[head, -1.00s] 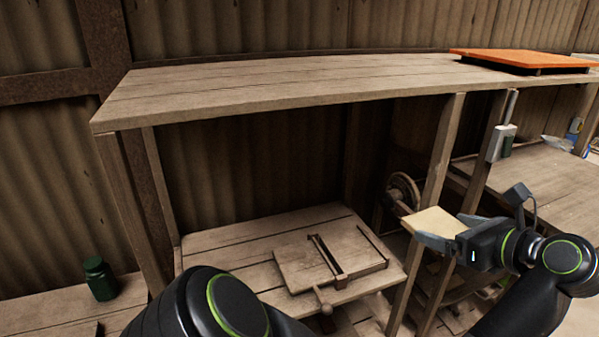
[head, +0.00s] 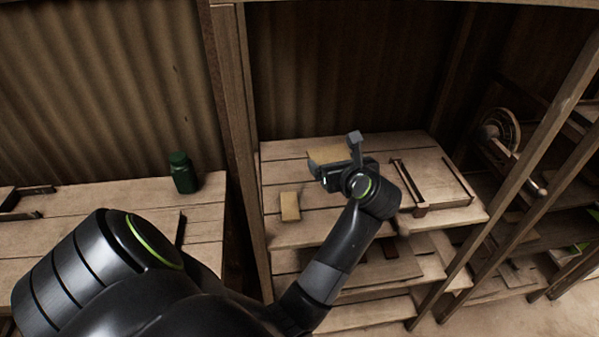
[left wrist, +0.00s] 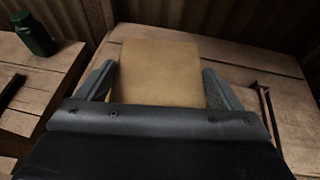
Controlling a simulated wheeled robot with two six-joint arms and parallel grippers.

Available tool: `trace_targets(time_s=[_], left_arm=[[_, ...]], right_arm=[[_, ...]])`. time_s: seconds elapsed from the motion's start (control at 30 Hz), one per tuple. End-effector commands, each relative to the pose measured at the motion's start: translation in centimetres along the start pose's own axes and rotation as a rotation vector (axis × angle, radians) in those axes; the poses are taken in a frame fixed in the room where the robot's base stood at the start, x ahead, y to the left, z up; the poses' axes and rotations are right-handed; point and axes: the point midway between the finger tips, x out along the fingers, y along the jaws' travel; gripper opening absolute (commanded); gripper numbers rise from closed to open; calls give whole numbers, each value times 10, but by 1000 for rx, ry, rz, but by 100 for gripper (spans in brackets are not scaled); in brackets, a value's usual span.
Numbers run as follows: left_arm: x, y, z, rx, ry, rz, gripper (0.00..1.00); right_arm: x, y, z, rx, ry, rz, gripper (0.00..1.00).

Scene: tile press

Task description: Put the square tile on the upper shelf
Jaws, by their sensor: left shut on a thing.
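My left gripper (head: 335,163) is shut on a pale tan square tile (head: 328,155), over the back left of the shelf board (head: 285,235) that holds the press. In the left wrist view the tile (left wrist: 158,70) lies flat between the two fingers and extends past them. I cannot tell whether its underside touches the board. Part of it is hidden by the gripper in the head view. My right gripper is not in view.
A small tan block (head: 290,206) lies on the board left of the gripper. The wooden press (head: 425,195) stands to the right. A post (head: 230,130) separates this shelf from a left bench with a green jar (head: 183,173). Lower shelves (head: 385,262) sit beneath.

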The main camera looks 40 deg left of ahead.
Motion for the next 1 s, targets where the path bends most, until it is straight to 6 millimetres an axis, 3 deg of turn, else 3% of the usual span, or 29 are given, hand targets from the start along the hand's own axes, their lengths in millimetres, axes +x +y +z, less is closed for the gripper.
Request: trace_targets(time_s=[0.03, 0.2, 0.5, 0.87, 1.0], left_arm=[[7, 4, -15, 16, 0, -33, 56], [15, 7, -36, 44, -2, -106, 56], [34, 7, -84, 51, 0, -119, 57], [50, 7, -123, 52, -1, -118, 57], [53, 7, -129, 49, -3, -119, 57]], right_arm=[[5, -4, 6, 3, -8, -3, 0], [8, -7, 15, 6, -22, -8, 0], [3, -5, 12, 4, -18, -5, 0], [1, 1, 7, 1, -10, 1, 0], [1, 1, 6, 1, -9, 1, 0]])
